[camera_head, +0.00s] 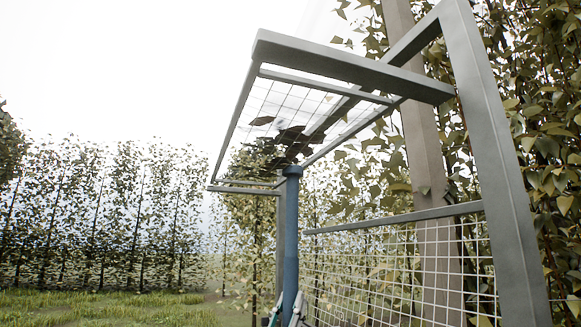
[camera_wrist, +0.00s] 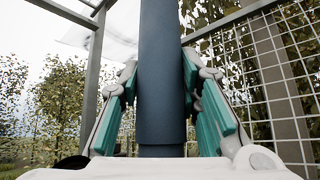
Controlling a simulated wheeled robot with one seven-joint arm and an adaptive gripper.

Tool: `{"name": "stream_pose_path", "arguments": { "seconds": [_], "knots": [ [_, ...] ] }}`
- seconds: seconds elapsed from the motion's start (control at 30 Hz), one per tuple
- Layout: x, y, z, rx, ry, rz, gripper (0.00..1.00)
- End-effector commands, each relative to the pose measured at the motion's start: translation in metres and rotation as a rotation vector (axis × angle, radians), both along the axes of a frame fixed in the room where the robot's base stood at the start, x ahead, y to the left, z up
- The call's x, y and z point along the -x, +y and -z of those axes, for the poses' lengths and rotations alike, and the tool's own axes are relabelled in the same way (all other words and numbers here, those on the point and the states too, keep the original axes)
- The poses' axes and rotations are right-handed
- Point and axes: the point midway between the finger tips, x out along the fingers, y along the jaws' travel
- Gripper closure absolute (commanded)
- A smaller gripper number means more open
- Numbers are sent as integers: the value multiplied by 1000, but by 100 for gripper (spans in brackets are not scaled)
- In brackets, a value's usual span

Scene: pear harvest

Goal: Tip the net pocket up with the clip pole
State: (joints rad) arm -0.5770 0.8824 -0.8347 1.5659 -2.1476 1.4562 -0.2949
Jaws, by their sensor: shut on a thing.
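The clip pole (camera_head: 291,235) is a thick blue upright pole in the middle of the head view, with a wider cap at its top. My gripper (camera_head: 286,310) shows only partly at the bottom edge. In the wrist view, the teal fingers of my gripper (camera_wrist: 161,105) are shut on the pole (camera_wrist: 161,60) from both sides. The net pocket (camera_head: 235,123) is a grey frame with wire mesh, holding dark leaves. The pole's top meets the pocket's underside in the picture; I cannot tell whether it touches or clips on.
A slanted grey post (camera_head: 497,160) stands at the right with a wire mesh panel (camera_head: 400,270) below the pocket. A trunk-like post (camera_head: 425,150) and leafy trees stand behind. Grass (camera_head: 110,308) and tree rows lie at the left, with open space there.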

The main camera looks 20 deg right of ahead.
Motion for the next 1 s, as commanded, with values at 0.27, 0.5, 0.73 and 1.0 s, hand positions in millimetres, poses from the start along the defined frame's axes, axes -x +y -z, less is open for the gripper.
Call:
{"name": "stream_pose_path", "arguments": {
  "seconds": [0.27,0.5,0.73,1.0],
  "knots": [
    [1,0,-12,0,-2,-1,100],
    [1,0,-21,2,-3,-1,100],
    [1,0,-29,2,-3,-1,100],
    [1,1,-39,1,-3,-1,100]
  ]
}}
